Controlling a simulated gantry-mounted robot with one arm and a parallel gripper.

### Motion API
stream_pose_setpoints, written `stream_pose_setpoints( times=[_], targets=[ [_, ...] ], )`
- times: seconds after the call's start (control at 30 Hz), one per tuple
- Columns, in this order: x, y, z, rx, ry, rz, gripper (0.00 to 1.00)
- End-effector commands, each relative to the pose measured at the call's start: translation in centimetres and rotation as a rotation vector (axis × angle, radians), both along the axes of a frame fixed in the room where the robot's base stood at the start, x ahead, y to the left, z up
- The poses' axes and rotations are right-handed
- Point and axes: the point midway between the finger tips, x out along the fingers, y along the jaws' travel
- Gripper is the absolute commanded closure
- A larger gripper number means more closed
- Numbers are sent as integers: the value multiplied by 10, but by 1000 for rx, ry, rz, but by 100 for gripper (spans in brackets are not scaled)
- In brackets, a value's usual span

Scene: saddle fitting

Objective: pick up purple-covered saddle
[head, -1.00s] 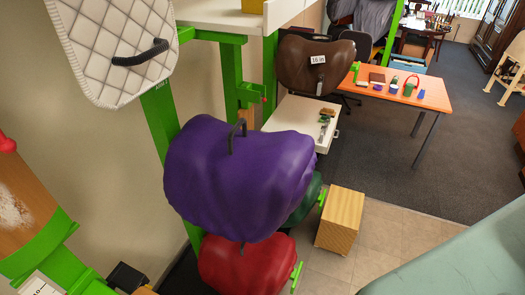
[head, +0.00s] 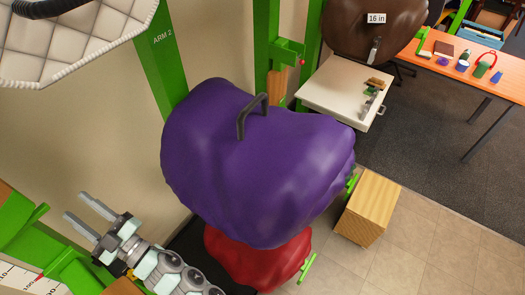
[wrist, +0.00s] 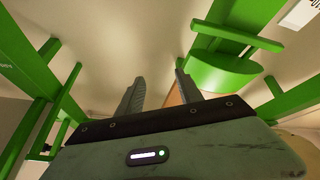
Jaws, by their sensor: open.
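The purple-covered saddle (head: 250,170) sits on the green rack in the middle of the head view, with a dark grey handle (head: 252,115) standing up from its top. My gripper (head: 86,208) is open and empty at the lower left of the head view, apart from the saddle and to its left. In the wrist view my two grey fingers (wrist: 157,90) are spread with nothing between them. The purple saddle cannot be made out in the wrist view.
A red-covered saddle (head: 250,258) hangs right below the purple one. A white quilted pad (head: 75,45) is above left, beside the green post (head: 167,60) marked ARM 2. A wooden block (head: 367,208) stands at right. A green rack part (wrist: 225,70) is near my fingers.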

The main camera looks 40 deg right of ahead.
Motion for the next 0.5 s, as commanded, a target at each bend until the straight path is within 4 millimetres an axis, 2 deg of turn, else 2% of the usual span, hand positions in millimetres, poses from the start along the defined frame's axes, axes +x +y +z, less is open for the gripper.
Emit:
stream_pose_setpoints(
  times=[0.03,0.1,0.17,0.2,0.27,0.37,0.4,0.47,0.5],
  targets=[
    [24,-13,-7,-31,42,-72,57],
    [52,-42,-7,-57,107,-196,57],
    [70,-74,-5,-64,156,-319,57],
    [78,-98,1,-58,179,-406,57],
    [84,-136,9,-34,212,-543,57],
    [73,-203,33,47,235,-781,57],
    [62,-228,43,95,237,-875,57],
    [40,-264,57,183,233,-1011,57],
    [22,-284,63,244,228,-1094,57]
  ],
)
